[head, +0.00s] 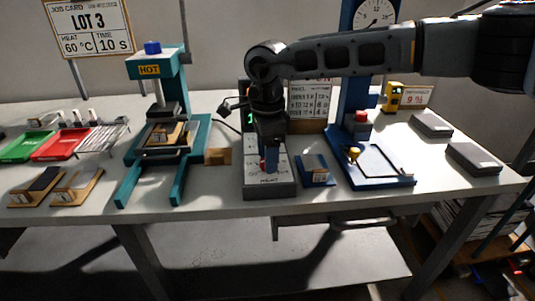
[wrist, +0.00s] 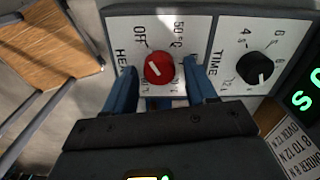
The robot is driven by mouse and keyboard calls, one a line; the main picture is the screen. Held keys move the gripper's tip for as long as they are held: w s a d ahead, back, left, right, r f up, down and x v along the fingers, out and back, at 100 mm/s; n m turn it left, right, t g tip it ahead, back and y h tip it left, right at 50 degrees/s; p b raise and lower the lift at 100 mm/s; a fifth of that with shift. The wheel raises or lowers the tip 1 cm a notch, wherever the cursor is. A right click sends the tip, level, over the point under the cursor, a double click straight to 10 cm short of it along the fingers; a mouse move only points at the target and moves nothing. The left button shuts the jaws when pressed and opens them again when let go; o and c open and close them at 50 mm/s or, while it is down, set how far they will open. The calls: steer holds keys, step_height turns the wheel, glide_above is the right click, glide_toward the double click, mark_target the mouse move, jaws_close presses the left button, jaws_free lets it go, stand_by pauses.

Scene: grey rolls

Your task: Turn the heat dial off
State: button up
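The heat dial (wrist: 159,68) is a red round knob with a short white mark, on a white panel (wrist: 212,22). "OFF" and "50°C" are printed beside it; labels on the gripper side are partly hidden. I cannot tell which label the mark points to. My gripper (wrist: 161,84) is open, its blue fingers at the left and right of the red dial with gaps showing. I cannot tell whether the fingertips reach around it. In the head view my gripper (head: 270,160) points down over the control box (head: 270,190), hiding the dial.
A black time dial (wrist: 255,67) sits right of the heat dial, close to the right finger. A teal hot press (head: 150,70) stands left of the box. Grey blocks (head: 472,158) lie further right.

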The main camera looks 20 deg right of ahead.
steer(key=shift+o, duration=0.4)
steer(key=shift+r, duration=0.1)
step_height(320, 180, up, 8)
steer(key=shift+f, duration=0.2)
stand_by(0.3)
